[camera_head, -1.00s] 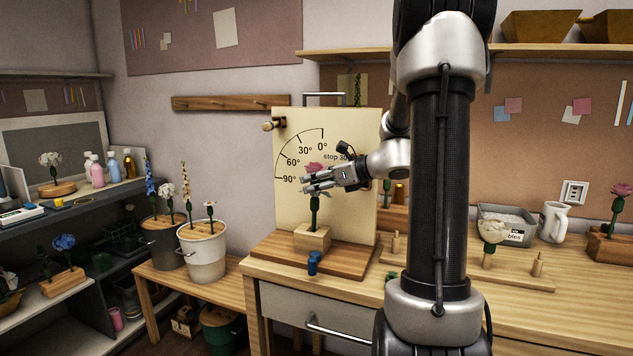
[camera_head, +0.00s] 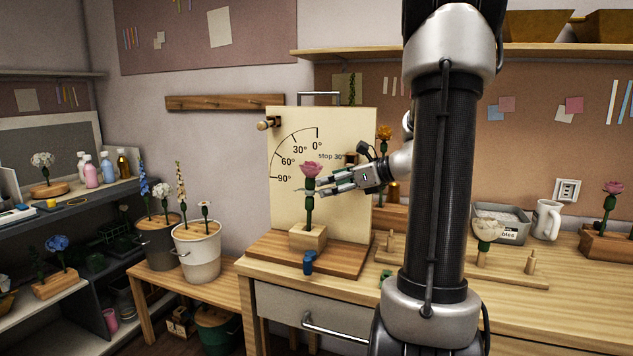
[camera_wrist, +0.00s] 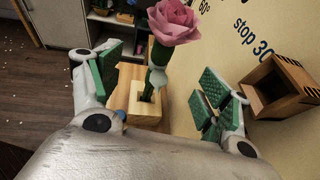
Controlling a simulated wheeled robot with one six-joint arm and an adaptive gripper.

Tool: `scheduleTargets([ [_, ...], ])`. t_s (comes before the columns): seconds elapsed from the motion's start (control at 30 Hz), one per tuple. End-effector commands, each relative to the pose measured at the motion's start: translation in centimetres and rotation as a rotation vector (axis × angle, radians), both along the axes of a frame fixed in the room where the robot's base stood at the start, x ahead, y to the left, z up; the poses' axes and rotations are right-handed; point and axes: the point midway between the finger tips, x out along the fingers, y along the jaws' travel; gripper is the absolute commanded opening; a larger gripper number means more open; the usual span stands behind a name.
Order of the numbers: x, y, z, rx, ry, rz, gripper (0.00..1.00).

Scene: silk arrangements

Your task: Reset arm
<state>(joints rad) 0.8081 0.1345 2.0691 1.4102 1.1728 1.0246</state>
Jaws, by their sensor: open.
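My gripper (camera_head: 328,184) is open, at the right of a pink flower (camera_head: 312,169) on a green stem. The flower stands upright in a wooden block (camera_head: 308,238) on a wooden base, in front of a cream board (camera_head: 345,215) with an angle scale. In the wrist view the pink flower (camera_wrist: 174,22) and its stem show between the green-padded fingers, with the wooden block (camera_wrist: 145,110) below. I cannot tell whether a finger touches the stem. My arm hides part of the bench.
A small brown open box (camera_wrist: 285,88) sits close to the right finger in the wrist view. A blue peg (camera_head: 308,262) stands at the base's front. A pegged board with a white flower (camera_head: 487,232) lies to the right. Flower buckets (camera_head: 198,250) stand left, lower down.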

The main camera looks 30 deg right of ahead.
Motion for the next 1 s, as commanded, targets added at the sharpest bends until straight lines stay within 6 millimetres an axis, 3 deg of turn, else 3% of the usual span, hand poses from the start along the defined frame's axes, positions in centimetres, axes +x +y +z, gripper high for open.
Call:
scheduleTargets([
  [0.1, -2.3, -1.5, 0.0, 0.001, 0.001, -0.006, 0.78],
  [0.3, -4.9, -2.9, 0.0, 0.0, 0.0, -0.003, 0.78],
  [0.63, -5.7, -2.7, 0.0, -0.015, 0.002, 0.014, 0.78],
  [0.73, -6.3, -0.2, -0.1, -0.102, 0.01, 0.101, 0.78],
  [0.8, -7.8, 3.4, -0.4, -0.243, 0.016, 0.242, 0.78],
  [0.9, -12.1, 9.3, -1.3, -0.563, -0.008, 0.564, 0.78],
  [1.0, -17.1, 12.5, -2.3, -0.918, -0.082, 0.922, 0.78],
])
